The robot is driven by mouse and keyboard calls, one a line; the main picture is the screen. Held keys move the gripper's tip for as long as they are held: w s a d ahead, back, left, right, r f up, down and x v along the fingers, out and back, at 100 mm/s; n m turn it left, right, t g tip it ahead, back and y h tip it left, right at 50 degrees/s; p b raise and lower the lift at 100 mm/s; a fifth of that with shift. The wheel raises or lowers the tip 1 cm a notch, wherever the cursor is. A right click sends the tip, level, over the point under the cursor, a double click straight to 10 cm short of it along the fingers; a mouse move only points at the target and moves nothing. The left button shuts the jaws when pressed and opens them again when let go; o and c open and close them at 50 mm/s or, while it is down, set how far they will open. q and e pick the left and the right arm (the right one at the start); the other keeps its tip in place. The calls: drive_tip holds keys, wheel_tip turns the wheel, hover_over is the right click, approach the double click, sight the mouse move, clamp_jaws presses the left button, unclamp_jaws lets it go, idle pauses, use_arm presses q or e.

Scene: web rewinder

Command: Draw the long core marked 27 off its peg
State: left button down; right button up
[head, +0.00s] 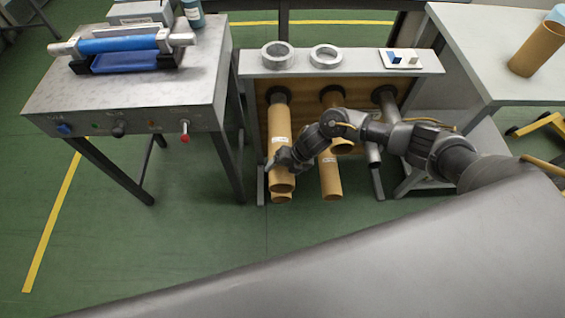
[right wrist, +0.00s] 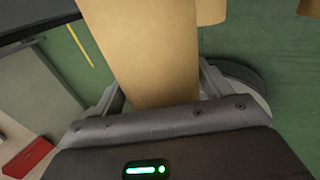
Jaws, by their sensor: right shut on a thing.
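A long tan cardboard core (head: 280,125) with a white label stands out from the left peg of the rack; the label is too small to read. My right gripper (head: 282,160) is shut on this core near its front end, coming from the right. In the right wrist view the core (right wrist: 150,50) runs between the two fingers (right wrist: 160,90). The core's far end is still at the dark peg collar (head: 278,94). My left gripper is not in view.
Another core end (head: 283,197) shows below the held one. The middle column has a core (head: 342,147) and a lower core (head: 330,178). The rack top (head: 355,62) carries two grey rings. A grey machine table (head: 130,85) stands left; floor in front is clear.

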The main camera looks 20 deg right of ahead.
sight(288, 178)
drive_tip(key=s+p, duration=0.1)
drive_tip(key=s, duration=0.1)
drive_tip(key=s+a+p, duration=0.1)
drive_tip(key=s, duration=0.1)
drive_tip(key=shift+s+a+r, duration=0.1)
drive_tip(key=shift+s+r, duration=0.05)
drive_tip(key=shift+s, duration=0.15)
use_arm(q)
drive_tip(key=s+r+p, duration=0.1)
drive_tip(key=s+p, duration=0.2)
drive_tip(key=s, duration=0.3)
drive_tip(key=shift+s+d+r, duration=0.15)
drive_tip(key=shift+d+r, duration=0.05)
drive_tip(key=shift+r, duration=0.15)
use_arm(e)
drive_tip(key=s+a, duration=0.3)
drive_tip(key=s, duration=0.8)
drive_tip(key=shift+s, duration=0.25)
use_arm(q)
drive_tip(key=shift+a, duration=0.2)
